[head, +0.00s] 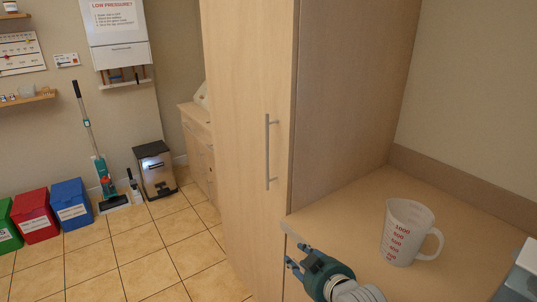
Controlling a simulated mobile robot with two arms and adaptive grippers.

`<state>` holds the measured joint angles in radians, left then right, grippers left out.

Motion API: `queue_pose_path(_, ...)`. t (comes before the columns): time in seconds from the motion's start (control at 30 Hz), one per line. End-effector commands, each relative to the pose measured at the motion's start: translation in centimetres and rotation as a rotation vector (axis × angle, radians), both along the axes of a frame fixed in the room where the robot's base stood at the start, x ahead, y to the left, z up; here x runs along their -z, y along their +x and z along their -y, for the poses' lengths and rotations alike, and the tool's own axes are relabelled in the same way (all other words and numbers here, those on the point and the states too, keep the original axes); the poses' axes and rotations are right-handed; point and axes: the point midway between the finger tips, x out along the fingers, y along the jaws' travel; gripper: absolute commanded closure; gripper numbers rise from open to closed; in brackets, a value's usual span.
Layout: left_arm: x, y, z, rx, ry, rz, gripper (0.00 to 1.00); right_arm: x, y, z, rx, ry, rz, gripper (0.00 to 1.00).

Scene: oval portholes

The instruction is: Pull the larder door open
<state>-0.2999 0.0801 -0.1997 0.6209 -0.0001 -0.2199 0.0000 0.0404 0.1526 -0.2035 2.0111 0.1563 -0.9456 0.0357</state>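A tall light-wood larder stands in the middle of the head view. Its door (244,128) looks closed, flush with the cabinet side. A vertical grey bar handle (267,152) sits near the door's right edge. My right gripper (294,256) is low in the picture, in front of the counter edge and below the handle, apart from it. Its fingers point up and left and are spread, with nothing seen between them. My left gripper is not in view.
A counter (345,215) adjoins the larder on the right, with a clear measuring jug (405,232) on it. Red (35,215) and blue (72,204) bins, a metal bin (155,170) and a floor cleaner (104,180) stand at the left. The tiled floor before the door is clear.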

Motion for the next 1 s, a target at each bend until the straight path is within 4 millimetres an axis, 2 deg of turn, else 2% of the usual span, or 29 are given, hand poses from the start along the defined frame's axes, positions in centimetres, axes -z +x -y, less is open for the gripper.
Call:
queue_pose_path(0.03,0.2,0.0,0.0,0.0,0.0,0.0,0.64,-3.2,1.8,-0.5,-0.01,0.014,0.07,0.67)
queue_pose_path(0.1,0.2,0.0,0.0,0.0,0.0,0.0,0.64,-7.0,4.0,-1.1,-0.022,0.036,0.155,0.67)
queue_pose_path(0.3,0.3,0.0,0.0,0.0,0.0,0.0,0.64,-16.7,8.7,-2.5,-0.055,0.095,0.371,0.67)
queue_pose_path(0.4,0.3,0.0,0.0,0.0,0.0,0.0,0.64,-20.3,9.9,-2.9,-0.066,0.116,0.446,0.67)
queue_pose_path(0.53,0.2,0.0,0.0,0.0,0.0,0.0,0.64,-22.2,10.7,-3.2,-0.072,0.129,0.485,0.67)
queue_pose_path(0.67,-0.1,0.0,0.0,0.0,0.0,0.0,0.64,-22.5,11.9,-3.5,-0.072,0.131,0.488,0.67)
queue_pose_path(1.0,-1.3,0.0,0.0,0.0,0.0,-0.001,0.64,-22.5,17.5,-5.5,-0.072,0.131,0.486,0.67)
